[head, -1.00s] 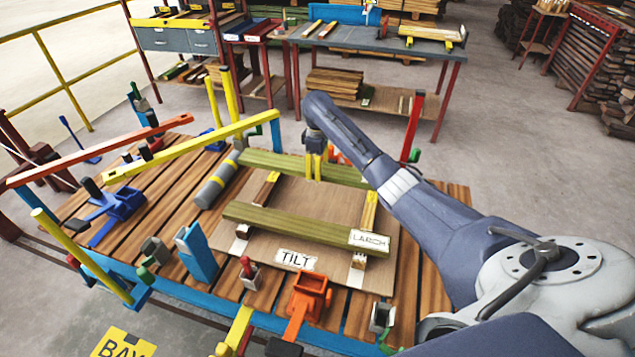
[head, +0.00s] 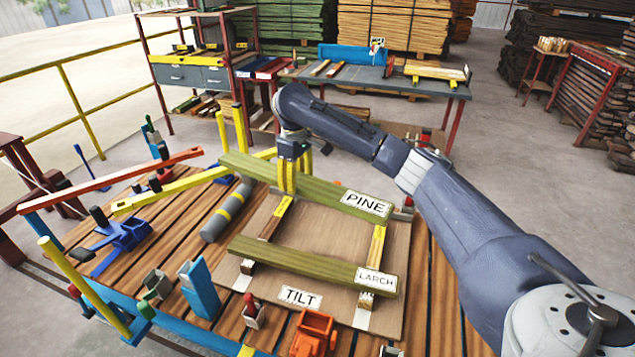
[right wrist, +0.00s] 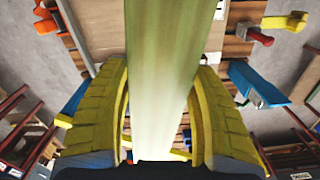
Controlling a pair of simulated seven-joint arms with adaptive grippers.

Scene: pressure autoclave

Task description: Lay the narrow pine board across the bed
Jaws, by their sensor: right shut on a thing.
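The pine board (head: 310,186), a long greenish plank labelled PINE, is held in my right gripper (head: 287,188). It seems slightly raised at the back of the brown panel, near the far ends of two yellow-tipped bearers; contact with them cannot be told. In the right wrist view the board (right wrist: 165,60) runs between the yellow fingers, which are shut on it. The similar larch board (head: 310,264), labelled LARCH, lies across the near ends of the bearers. The bed (head: 425,290) is slatted wood with a blue edge. My left gripper is not in view.
A brown panel (head: 320,238) labelled TILT lies on the bed under the boards. A grey cylinder (head: 228,209), an orange bar (head: 120,180), a yellow bar (head: 175,187) and a blue block (head: 200,288) are at the left. An orange clamp (head: 314,335) is at the front.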

